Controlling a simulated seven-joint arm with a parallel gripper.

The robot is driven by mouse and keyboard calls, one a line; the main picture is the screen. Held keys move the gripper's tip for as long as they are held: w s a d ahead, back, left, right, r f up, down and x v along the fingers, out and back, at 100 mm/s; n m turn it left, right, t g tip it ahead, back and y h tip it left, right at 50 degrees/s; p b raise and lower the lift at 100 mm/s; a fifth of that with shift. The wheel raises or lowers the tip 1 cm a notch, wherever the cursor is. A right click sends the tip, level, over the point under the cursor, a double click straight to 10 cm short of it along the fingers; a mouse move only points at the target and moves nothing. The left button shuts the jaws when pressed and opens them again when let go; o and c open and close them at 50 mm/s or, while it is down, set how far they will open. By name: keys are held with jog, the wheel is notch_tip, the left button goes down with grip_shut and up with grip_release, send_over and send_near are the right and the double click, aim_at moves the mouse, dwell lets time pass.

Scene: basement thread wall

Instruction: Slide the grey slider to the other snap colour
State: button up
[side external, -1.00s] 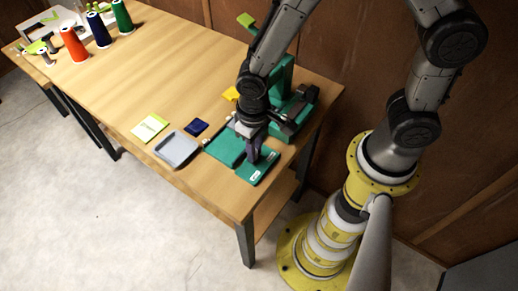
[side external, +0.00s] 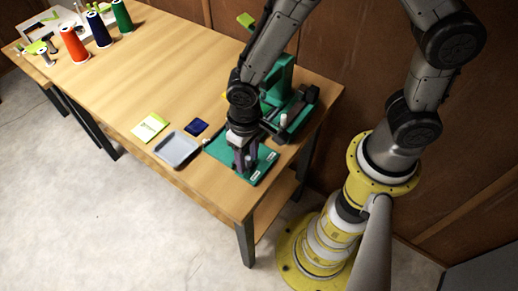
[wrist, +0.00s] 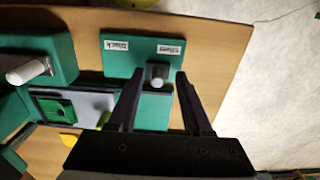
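The grey slider (wrist: 158,72) is a small dark grey knob on a green base plate (wrist: 140,62) in the wrist view. The plate bears two white labels, a left one (wrist: 117,45) and a right one (wrist: 169,49); their small print is hard to read. The slider stands nearer the right label. My gripper (wrist: 160,74) is open, with one dark finger on each side of the slider and gaps visible between. In the side view my gripper (side external: 243,168) is low over the green plate (side external: 264,168) and hides the slider.
A green machine (side external: 283,75) with a white knob (side external: 283,121) stands behind. A grey tray (side external: 177,150), a dark blue pad (side external: 196,127) and a yellow-green note pad (side external: 150,127) lie left of the plate. Thread cones, including a red one (side external: 74,45), stand at the far left.

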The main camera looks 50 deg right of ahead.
aim_at(248, 159)
jog(key=shift+r, duration=3)
notch_tip(248, 159, up, 4)
